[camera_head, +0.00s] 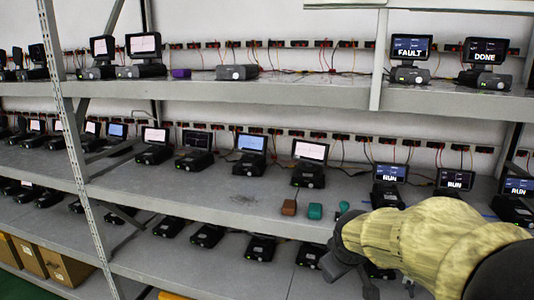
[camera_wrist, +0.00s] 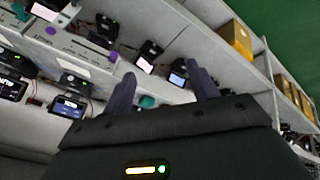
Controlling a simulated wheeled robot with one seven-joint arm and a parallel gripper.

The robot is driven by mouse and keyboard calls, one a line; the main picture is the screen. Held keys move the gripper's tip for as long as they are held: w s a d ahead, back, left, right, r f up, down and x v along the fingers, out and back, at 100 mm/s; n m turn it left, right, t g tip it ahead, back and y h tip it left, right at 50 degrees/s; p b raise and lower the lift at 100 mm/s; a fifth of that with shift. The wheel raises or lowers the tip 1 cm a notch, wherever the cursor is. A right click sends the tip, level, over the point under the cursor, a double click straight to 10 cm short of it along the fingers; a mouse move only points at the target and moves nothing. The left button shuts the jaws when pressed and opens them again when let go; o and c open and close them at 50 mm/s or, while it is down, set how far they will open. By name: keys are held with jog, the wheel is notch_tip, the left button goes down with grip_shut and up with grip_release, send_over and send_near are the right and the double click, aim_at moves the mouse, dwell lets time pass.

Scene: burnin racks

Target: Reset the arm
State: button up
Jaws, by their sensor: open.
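My gripper (camera_wrist: 160,82) is open in the wrist view, its two dark fingers spread apart with nothing held between them. Shelf devices show beyond the fingers. In the head view my arm reaches in from the lower right, in front of the lower shelves. The end of the arm is dark and partly cut off, so the fingers do not show clearly there.
The middle shelf (camera_head: 262,215) holds several screen devices, a brown block (camera_head: 289,207) and a teal block (camera_head: 315,211). The upper shelf carries a FAULT unit (camera_head: 410,50) and a DONE unit (camera_head: 485,55). Cardboard boxes (camera_head: 65,266) stand at lower left.

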jog(key=s+a+f+m+g+y, duration=0.1)
jog(key=s+f+m+g, duration=0.2)
jog(key=s+f, duration=0.8)
jog(key=s+m, duration=0.2)
jog(key=shift+s+a+m+p, duration=0.25)
jog(key=shift+s+m+p, duration=0.1)
jog(key=shift+s+m, duration=0.05)
